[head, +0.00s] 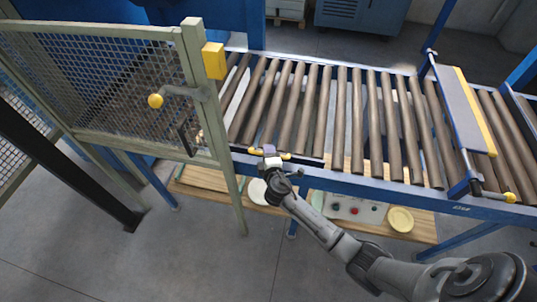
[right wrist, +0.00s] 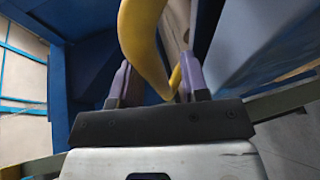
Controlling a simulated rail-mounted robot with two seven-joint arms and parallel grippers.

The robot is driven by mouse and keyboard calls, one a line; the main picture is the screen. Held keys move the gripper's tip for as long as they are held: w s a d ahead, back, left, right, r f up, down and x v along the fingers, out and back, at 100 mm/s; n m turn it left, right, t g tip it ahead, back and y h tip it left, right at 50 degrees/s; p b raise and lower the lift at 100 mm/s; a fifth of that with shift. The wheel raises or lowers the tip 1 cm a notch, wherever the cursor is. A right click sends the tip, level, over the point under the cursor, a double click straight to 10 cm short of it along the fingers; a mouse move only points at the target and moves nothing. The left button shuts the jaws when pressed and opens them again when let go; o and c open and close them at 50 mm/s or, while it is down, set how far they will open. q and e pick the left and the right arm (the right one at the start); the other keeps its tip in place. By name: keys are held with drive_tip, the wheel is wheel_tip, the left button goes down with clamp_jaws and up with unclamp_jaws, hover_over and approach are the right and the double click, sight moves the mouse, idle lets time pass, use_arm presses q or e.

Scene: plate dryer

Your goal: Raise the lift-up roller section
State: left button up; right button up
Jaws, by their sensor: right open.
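The lift-up roller section (head: 290,100) appears to be the left part of the conveyor, beside the mesh gate, and its rollers lie level with the others. A yellow handle (head: 284,156) sits on its front edge. My right gripper (head: 270,158) is at this handle, with its arm coming in from the lower right. In the right wrist view the two purple fingers (right wrist: 158,85) stand apart, with the curved yellow handle (right wrist: 143,40) passing between and above them. I cannot tell whether they touch it. My left gripper is not in view.
A blue rail (head: 390,190) runs along the conveyor's front. A wooden shelf (head: 230,193) below holds plates and a control box (head: 352,208). A bridge-like bar (head: 462,110) crosses the rollers at right.

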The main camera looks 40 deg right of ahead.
drive_tip(key=shift+c, duration=0.3)
drive_tip(key=shift+c, duration=0.9)
clamp_jaws()
